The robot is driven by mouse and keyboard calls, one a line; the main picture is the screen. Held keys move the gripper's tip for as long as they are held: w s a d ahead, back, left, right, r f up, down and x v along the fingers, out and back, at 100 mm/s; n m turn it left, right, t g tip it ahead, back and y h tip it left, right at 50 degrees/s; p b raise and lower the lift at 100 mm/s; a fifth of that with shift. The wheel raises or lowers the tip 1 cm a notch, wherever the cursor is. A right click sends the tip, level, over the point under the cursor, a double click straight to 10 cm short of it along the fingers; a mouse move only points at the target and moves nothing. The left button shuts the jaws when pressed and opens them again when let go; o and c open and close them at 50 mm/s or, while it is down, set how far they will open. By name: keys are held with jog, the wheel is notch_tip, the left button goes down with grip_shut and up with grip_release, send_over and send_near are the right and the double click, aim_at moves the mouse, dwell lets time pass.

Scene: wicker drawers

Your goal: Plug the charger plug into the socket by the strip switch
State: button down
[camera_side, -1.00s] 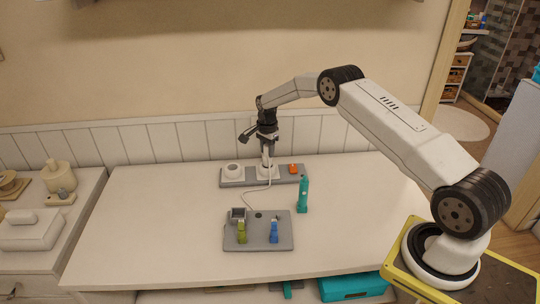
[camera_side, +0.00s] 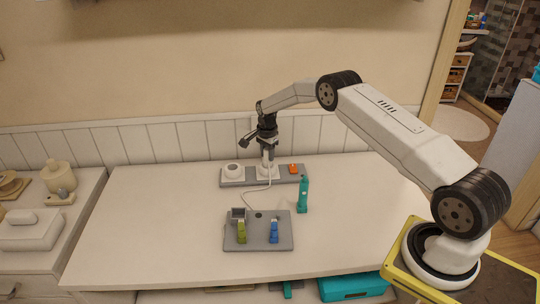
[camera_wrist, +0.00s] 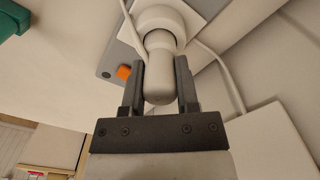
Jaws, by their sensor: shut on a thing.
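My gripper (camera_wrist: 160,88) is shut on the white charger plug (camera_wrist: 160,72), with one finger on each side of its rounded body. The plug's far end is at the round white socket (camera_wrist: 172,17) on the grey power strip; I cannot tell how deep it sits. In the side view my gripper (camera_side: 267,152) points down over the strip (camera_side: 282,178) at the socket (camera_side: 266,173) nearest the orange switch (camera_side: 293,169). The switch also shows in the wrist view (camera_wrist: 124,72). A white cord (camera_side: 247,199) runs from the plug to the front.
Another white socket (camera_side: 232,169) is at the strip's left. A grey board (camera_side: 258,243) holds a green piece (camera_side: 242,232) and a blue piece (camera_side: 274,232). The table's right part is clear.

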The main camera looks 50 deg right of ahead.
jog(key=shift+f, duration=0.7)
jog(key=shift+c, duration=1.4)
grip_release()
jog(key=shift+r, duration=3.85)
jog(key=shift+a, duration=0.1)
